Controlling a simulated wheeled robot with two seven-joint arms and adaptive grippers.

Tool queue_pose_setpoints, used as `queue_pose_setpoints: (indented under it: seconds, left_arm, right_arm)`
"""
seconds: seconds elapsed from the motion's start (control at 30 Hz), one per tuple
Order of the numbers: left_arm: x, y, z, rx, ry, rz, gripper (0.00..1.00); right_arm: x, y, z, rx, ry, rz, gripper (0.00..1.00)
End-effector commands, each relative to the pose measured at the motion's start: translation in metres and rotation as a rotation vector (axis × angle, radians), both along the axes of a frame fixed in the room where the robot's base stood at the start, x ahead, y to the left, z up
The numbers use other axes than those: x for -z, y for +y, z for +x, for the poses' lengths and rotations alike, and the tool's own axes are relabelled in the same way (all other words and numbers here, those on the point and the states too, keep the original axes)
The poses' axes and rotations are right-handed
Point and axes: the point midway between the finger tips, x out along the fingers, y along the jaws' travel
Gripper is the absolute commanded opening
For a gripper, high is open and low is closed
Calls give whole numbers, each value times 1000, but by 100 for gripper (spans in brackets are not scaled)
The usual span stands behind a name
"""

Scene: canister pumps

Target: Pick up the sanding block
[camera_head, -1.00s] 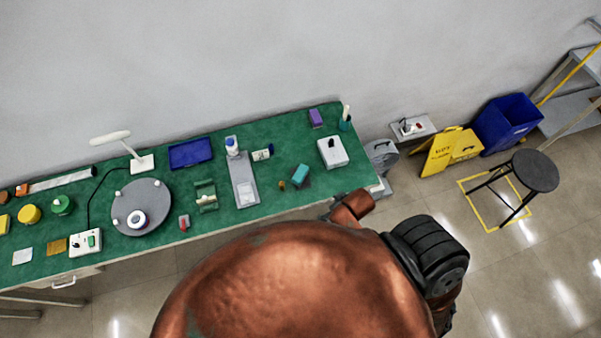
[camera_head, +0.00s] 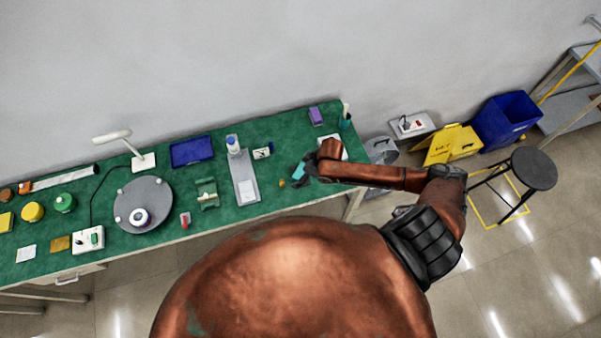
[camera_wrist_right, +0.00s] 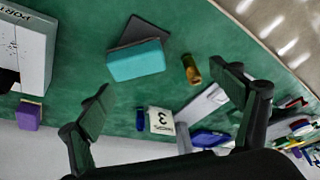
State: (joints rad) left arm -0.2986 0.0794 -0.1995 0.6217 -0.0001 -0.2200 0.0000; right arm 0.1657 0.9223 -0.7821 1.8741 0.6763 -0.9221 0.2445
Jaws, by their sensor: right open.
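A teal block with a dark grey piece against it, which looks like the sanding block (camera_wrist_right: 136,60), lies on the green bench top. In the head view the teal block (camera_head: 298,170) is partly hidden by my right gripper (camera_head: 309,168). In the wrist view my right gripper (camera_wrist_right: 163,80) is open, with its two fingers spread and nothing between them. The block lies beyond the fingertips, nearer the left finger, and looks apart from them. My left gripper is not in view.
A small brass-coloured cylinder (camera_wrist_right: 191,69) stands close beside the block. In the head view a grey tray (camera_head: 244,180) lies left of the block on the green bench (camera_head: 222,222).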

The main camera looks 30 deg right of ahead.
Motion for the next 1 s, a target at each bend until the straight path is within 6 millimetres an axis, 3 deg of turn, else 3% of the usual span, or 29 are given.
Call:
queue_pose_setpoints:
  seconds: [0.03,0.17,0.8,1.0]
  left_arm:
    - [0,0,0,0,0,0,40]
    - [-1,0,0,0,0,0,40]
    - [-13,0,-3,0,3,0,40]
    - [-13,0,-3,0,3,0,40]
  right_arm:
    - [-1,-14,7,7,1,-13,86]
    - [3,-26,14,22,5,-17,86]
    - [67,-20,38,22,5,-15,86]
    - [73,-19,39,21,5,-17,86]
